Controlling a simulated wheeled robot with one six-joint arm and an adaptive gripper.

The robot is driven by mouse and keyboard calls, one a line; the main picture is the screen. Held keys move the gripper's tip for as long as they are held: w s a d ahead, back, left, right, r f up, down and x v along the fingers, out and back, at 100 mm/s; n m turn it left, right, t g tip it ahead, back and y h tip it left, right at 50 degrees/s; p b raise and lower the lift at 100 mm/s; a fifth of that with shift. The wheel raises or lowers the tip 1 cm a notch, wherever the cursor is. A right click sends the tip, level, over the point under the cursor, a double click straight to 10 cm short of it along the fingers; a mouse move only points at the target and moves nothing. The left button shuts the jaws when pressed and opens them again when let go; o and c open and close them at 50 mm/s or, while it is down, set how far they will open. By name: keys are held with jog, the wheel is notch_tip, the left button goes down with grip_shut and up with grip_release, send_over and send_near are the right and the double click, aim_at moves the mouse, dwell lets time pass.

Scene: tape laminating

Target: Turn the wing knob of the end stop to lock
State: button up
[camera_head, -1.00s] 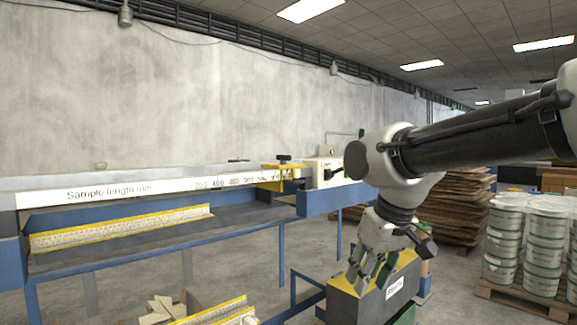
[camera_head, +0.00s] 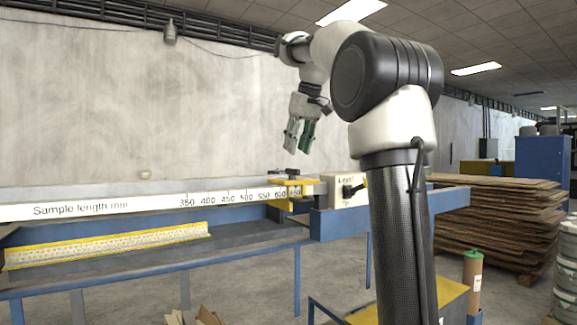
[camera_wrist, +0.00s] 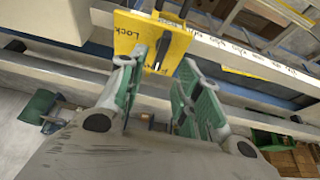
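The yellow end stop (camera_head: 276,203) sits on the white length scale near its right end, around the highest marks. In the wrist view its yellow plate (camera_wrist: 128,27) carries the word Lock, and the black wing knob (camera_wrist: 163,48) lies ahead, between my fingers in the picture. My gripper (camera_head: 297,148) hangs above the end stop, pointing down, with a clear gap below it in the head view. In the wrist view my gripper (camera_wrist: 165,72) has its two green-padded fingers apart with nothing between them. The knob's exact turn angle is hard to tell.
A white box (camera_head: 345,192) with a black knob stands just right of the end stop. The scale bar (camera_head: 150,204) runs left along the blue bench (camera_head: 170,258). A yellow angled strip (camera_head: 110,243) lies on the bench. Stacked boards (camera_head: 500,225) stand at right.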

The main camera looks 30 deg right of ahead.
aim_at(292, 174)
jog(key=x, duration=0.6)
jog(key=shift+w+f, duration=0.1)
jog(key=shift+f, duration=0.25)
jog(key=shift+c, duration=0.2)
grip_shut()
